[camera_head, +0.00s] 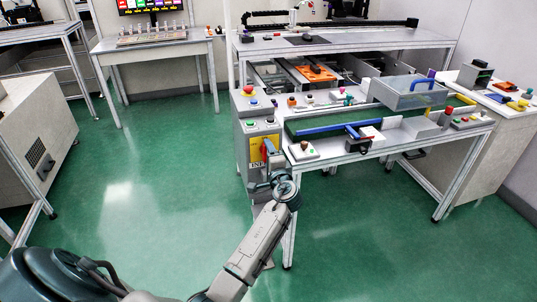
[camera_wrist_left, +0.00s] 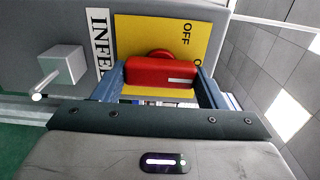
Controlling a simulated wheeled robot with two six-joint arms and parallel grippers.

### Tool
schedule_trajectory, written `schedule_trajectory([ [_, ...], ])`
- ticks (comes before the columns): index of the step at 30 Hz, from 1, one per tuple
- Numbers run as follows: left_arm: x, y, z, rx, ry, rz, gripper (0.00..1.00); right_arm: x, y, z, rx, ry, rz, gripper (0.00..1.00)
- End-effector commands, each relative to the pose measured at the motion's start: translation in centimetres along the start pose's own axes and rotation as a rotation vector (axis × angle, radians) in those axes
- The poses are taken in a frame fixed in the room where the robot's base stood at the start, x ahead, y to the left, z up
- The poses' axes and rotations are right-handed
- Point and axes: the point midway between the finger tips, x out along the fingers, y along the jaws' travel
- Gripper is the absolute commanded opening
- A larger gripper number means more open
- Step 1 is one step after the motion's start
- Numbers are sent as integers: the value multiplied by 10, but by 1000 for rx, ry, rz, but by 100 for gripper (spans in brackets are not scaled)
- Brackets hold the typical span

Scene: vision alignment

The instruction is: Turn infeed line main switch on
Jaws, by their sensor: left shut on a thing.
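The main switch is a red rotary handle (camera_wrist_left: 160,72) on a yellow plate (camera_wrist_left: 128,35) in the left wrist view. A white mark lies toward the handle's right end. "OFF" is printed above it, and another label to the right is mostly hidden by a finger. My left gripper (camera_wrist_left: 160,82) is shut on the handle, with one finger at each end. In the head view my left gripper (camera_head: 264,168) is at the front of the grey control cabinet (camera_head: 240,133), whose yellow plate (camera_head: 257,151) is partly covered. My right gripper is out of view.
A grey block with a metal lever (camera_wrist_left: 62,68) sits beside the "INFEED" label in the left wrist view. Buttons (camera_head: 250,124) top the cabinet. A workbench (camera_head: 395,146) with a conveyor and small parts stands to its right. Green floor (camera_head: 140,195) is clear to the left.

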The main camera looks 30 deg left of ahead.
Motion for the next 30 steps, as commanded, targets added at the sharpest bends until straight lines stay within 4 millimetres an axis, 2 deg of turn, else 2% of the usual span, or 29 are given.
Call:
schedule_trajectory([
  [12,0,0,0,8,1,0,43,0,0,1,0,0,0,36],
  [13,0,0,0,8,1,0,71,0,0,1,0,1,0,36],
  [15,0,0,0,8,1,0,85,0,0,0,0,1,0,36],
  [16,0,0,0,8,1,0,87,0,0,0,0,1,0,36],
  [25,-2,1,0,6,1,0,87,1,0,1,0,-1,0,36],
  [29,-16,3,-1,4,2,2,87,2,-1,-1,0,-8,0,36],
  [30,-22,3,-1,3,2,3,87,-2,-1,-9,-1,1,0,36],
])
